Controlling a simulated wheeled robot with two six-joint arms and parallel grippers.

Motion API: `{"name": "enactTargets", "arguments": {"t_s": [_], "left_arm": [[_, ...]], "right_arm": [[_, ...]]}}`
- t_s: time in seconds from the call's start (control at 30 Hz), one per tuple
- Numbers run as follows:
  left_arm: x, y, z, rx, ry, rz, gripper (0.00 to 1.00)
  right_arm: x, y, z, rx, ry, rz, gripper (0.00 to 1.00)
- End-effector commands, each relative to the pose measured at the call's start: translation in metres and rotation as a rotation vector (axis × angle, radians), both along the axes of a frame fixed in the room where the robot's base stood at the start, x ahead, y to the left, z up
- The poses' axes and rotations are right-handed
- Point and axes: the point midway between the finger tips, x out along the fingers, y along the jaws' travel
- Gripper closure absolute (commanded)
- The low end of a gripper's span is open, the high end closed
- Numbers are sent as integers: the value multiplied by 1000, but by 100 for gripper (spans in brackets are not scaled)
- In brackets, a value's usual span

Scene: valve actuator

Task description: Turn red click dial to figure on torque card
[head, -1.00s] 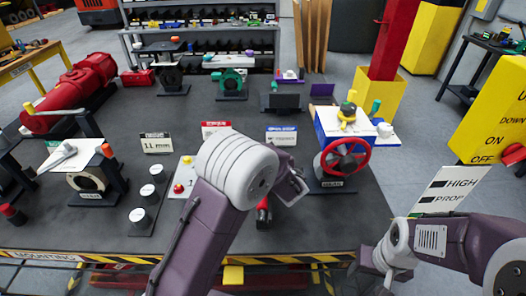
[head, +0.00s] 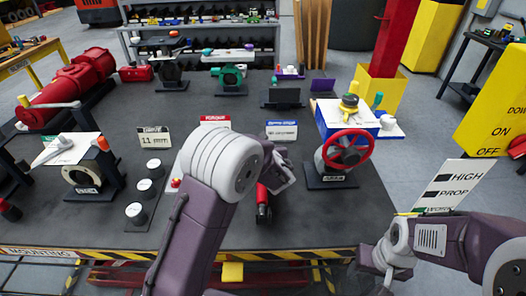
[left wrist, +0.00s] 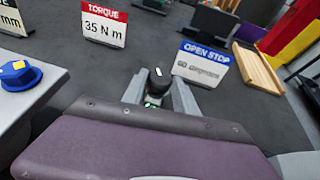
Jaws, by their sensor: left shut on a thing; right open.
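The torque card (left wrist: 104,24) reads 35 N m in the left wrist view. It also shows with its red top in the head view (head: 215,122). My right gripper (head: 376,263) is open and empty near the table's front right.
A valve with a red handwheel (head: 346,148) stands right of the tool. The blue open stop card (head: 282,130) is behind it. White-topped knobs (head: 144,185) and an 11 mm card (head: 154,138) stand left. The table's front middle is clear.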

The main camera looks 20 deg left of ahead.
Motion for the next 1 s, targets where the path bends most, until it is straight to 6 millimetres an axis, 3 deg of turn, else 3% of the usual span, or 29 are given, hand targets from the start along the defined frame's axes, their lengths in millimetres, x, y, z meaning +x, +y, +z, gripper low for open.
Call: {"name": "enactTargets", "arguments": {"t_s": [0.03,0.33,0.37,0.43,0.77,1.0], "left_arm": [[0,1,-3,2,-5,-12,100],[-1,1,2,3,-3,-25,100],[-1,1,2,3,-3,-25,60],[-1,1,2,3,-3,-25,44],[-3,-1,2,2,-1,-25,44],[-44,-19,21,1,-4,-29,44]], "right_arm": [[0,0,-9,0,0,0,44],[0,0,-6,0,0,0,44],[0,0,-6,0,0,0,44],[0,0,-6,0,0,0,44],[0,0,-7,0,0,0,44],[0,0,-9,0,0,0,44]]}}
